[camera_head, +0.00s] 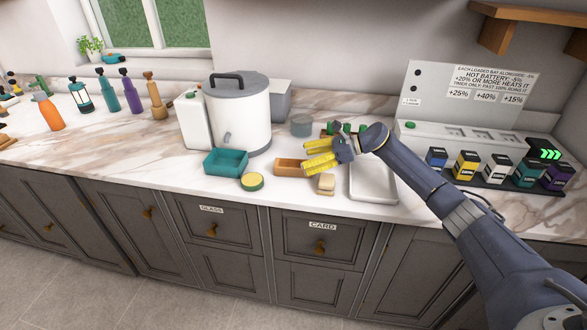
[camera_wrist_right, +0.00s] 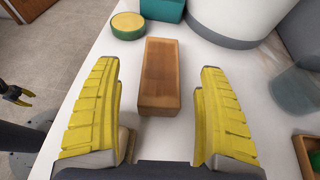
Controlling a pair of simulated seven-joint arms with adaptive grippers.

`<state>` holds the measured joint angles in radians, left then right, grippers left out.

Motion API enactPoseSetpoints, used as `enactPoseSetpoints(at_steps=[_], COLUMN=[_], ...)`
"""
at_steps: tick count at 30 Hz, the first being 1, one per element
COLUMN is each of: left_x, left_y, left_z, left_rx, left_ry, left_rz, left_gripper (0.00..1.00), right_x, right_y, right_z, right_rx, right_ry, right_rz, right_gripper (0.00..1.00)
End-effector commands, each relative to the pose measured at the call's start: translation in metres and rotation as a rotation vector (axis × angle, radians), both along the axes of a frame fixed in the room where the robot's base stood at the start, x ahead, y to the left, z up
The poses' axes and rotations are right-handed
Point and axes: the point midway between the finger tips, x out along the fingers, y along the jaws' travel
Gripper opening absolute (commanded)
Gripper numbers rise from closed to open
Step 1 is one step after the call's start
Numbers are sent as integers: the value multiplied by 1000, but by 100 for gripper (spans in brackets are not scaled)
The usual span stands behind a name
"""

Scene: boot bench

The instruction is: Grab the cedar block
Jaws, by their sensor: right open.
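The cedar block (camera_head: 290,168), a brown oblong, lies on the pale worktop near its front edge. In the right wrist view the cedar block (camera_wrist_right: 160,75) lies lengthwise, just ahead of the gap between my fingers. My right gripper (camera_head: 320,158) is open and empty, at the right end of the block in the head view. Its yellow fingers also show in the right wrist view (camera_wrist_right: 160,118), spread wider than the block. My left gripper (camera_wrist_right: 17,95) shows small at the left edge of the right wrist view, too small to judge its jaws.
A teal tray (camera_head: 226,170) and a round green-yellow sponge (camera_head: 252,182) lie left of the block. A beige block (camera_head: 326,184) sits close under my right gripper. A white tray (camera_head: 372,196) lies to the right. A large white canister (camera_head: 240,120) stands behind.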

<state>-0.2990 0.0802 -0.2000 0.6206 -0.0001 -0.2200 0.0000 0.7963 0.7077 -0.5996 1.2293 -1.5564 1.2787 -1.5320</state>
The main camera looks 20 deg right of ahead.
Motion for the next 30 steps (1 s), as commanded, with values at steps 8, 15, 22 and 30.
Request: enactPoseSetpoints(at_steps=[8, 15, 22, 30], left_x=[0, 0, -1, -1], left_y=[0, 0, 0, 0], left_z=[0, 0, 0, 0], left_rx=[0, 0, 0, -1], left_ry=[0, 0, 1, 1], left_rz=[0, 0, 0, 0], left_gripper=[44, 44, 44, 44], right_x=[8, 15, 26, 29], right_y=[18, 32, 54, 60], right_z=[-8, -15, -26, -30], right_rx=[0, 2, 1, -1], right_ry=[0, 1, 1, 0], right_rz=[1, 1, 1, -1], right_gripper=[76, 76, 76, 76])
